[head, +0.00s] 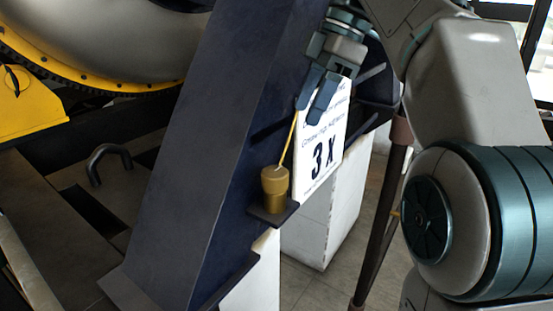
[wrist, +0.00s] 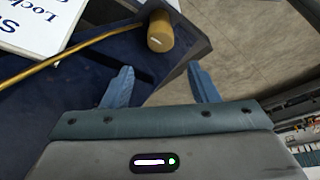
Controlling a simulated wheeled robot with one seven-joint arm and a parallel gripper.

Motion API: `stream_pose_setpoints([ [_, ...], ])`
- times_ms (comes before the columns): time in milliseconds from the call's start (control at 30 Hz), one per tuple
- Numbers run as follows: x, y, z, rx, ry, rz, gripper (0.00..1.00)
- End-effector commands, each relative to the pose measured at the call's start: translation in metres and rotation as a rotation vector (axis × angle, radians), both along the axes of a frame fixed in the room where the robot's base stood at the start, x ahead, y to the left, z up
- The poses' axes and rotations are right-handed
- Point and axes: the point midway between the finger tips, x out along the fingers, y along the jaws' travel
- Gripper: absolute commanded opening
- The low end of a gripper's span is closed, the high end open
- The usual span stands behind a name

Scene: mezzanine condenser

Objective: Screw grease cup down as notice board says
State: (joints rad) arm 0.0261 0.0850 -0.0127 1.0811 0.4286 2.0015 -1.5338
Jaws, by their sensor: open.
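The brass grease cup (head: 274,188) stands upright on a small dark ledge on the blue column, with a pale mark on its top. It also shows in the wrist view (wrist: 159,35), beyond and between my fingers. The white notice board (head: 325,145) behind it reads "3 X" in large print; its upper lines are partly hidden by my gripper. Part of the board shows in the wrist view (wrist: 36,22). My gripper (head: 309,111) is open and empty, above and right of the cup, apart from it. Its spread fingers also show in the wrist view (wrist: 160,78).
A thin yellow pipe (head: 291,138) runs up from near the cup toward my fingers; it crosses left of the cup in the wrist view (wrist: 60,60). The blue column (head: 215,130) stands close on the left. A dark brown post (head: 383,215) stands right. Floor (wrist: 240,45) shows beyond the ledge.

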Motion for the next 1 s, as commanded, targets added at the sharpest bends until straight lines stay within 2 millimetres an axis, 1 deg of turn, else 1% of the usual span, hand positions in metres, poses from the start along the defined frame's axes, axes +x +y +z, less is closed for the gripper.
stream_pose_setpoints([
  [67, 0.001, 0.001, 0.001, 0.003, -0.004, 0.021, 0.54],
  [167, 0.0, 0.002, -0.005, 0.004, -0.005, 0.026, 0.54],
  [400, -0.001, 0.012, -0.029, 0.003, -0.006, 0.025, 0.54],
  [467, -0.003, 0.015, -0.033, 0.002, -0.003, 0.024, 0.54],
  [1000, -0.006, 0.045, -0.105, 0.003, -0.004, 0.023, 0.54],
])
